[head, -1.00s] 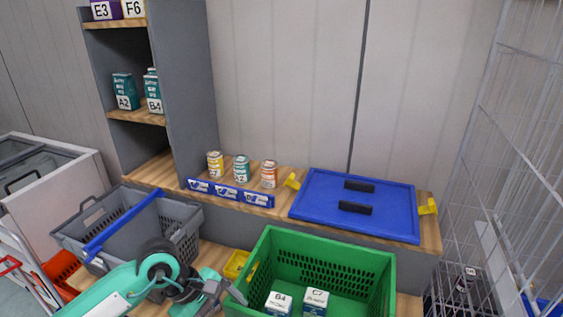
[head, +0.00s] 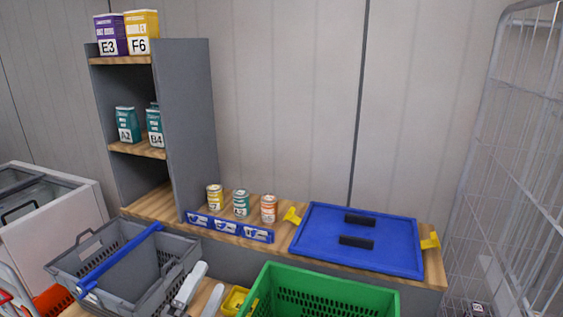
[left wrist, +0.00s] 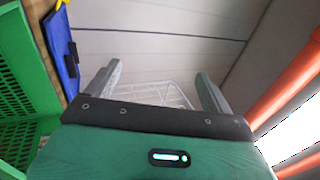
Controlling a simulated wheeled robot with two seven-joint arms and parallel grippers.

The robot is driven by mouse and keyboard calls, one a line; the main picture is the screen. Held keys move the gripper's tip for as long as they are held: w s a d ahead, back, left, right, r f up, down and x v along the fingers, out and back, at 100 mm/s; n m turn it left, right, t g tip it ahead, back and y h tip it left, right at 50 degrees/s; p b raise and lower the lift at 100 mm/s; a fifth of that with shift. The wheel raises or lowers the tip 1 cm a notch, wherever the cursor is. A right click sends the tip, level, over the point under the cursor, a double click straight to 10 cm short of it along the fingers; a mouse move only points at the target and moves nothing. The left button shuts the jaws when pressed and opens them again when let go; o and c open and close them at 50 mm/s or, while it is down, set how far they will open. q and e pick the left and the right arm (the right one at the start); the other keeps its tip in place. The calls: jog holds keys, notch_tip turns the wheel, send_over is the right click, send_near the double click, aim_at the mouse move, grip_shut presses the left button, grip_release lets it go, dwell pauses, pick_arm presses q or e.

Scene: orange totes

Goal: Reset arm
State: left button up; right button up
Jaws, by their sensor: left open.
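My left gripper (head: 208,281) shows only by its two pale fingers at the bottom edge of the head view, between the grey basket and the green crate. In the left wrist view the gripper (left wrist: 157,80) has its fingers spread wide with nothing between them. My left arm is otherwise hidden below the head view. My right gripper does not show.
A grey basket (head: 64,270) with a blue handle is left of the gripper; a green crate (head: 330,284) is right. Behind are several cans on the wooden shelf, a blue lid (head: 390,231) and a grey shelf unit (head: 188,130). A wire cage (head: 488,150) stands far right.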

pick_arm(q)
jog(key=s+a+f+n+g+y, duration=0.25)
jog(key=a+f+n+y, duration=0.2)
jog(key=f+n, duration=0.25)
jog(key=s+a+f+n+g+y, duration=0.1)
jog(key=a+f+n+g+y, duration=0.35)
jog(key=f+n, duration=0.3)
jog(key=s+f+n+g, duration=0.3)
jog(key=s+f+g, duration=0.2)
jog(key=s+f, duration=0.3)
jog(key=s+f+n+g, duration=0.3)
jog(key=s+f+g, duration=0.25)
jog(key=s, duration=0.45)
notch_tip(320, 180, down, 35)
jog(key=s+g+b, duration=0.1)
jog(key=b, duration=0.3)
jog(key=s+a+f+b, duration=0.1)
jog(key=s+f, duration=0.8)
jog(key=f, duration=0.2)
jog(key=s+a+f+g+b, duration=0.1)
jog(key=s+a+f, duration=0.1)
jog(key=s+f, duration=0.8)
jog(key=shift+a+f+h, duration=0.25)
jog(key=shift+f+h, duration=0.05)
jog(key=shift+f, duration=0.5)
jog(key=shift+m+g, duration=0.25)
